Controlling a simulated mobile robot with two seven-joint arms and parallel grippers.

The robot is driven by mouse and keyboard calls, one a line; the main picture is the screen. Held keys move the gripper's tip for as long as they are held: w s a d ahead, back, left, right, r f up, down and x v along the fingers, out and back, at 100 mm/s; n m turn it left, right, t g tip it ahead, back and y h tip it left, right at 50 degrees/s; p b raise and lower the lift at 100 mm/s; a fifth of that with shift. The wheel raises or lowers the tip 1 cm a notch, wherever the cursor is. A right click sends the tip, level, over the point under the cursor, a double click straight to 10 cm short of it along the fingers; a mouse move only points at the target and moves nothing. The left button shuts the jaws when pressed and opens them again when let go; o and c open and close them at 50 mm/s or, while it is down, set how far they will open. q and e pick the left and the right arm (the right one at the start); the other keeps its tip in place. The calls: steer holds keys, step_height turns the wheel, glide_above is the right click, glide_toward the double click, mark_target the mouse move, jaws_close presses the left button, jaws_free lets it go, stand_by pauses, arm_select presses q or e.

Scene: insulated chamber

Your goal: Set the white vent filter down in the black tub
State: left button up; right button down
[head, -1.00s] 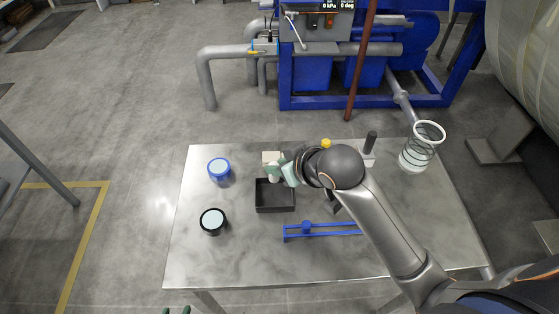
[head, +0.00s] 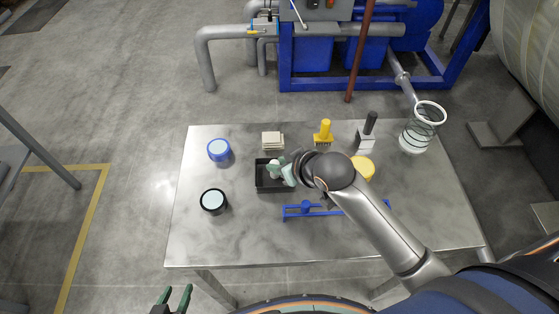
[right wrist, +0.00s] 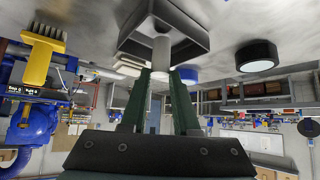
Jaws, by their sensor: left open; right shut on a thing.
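The black tub (head: 262,187) stands on the metal table; its rim also shows in the right wrist view (right wrist: 190,48). My right gripper (head: 284,173) is over the tub. It is shut on the white vent filter (head: 274,168), a small pale cylinder. In the right wrist view the filter (right wrist: 161,52) sits between the fingertips, its far end inside the tub's outline. I cannot tell whether it touches the tub floor. My left gripper (head: 174,297) is open and empty at the bottom edge, off the table front.
A blue-rimmed jar (head: 219,151) and a black-rimmed jar (head: 213,202) stand left of the tub. A cream stack (head: 272,140) and a yellow brush (head: 323,135) are behind it. A blue bar frame (head: 305,209) lies in front, right. The table's front left is clear.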

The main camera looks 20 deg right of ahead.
steer(key=shift+f+b, duration=0.3)
steer(key=shift+f, duration=0.3)
steer(key=c, duration=0.6)
jaws_free()
steer(key=shift+r, duration=0.15)
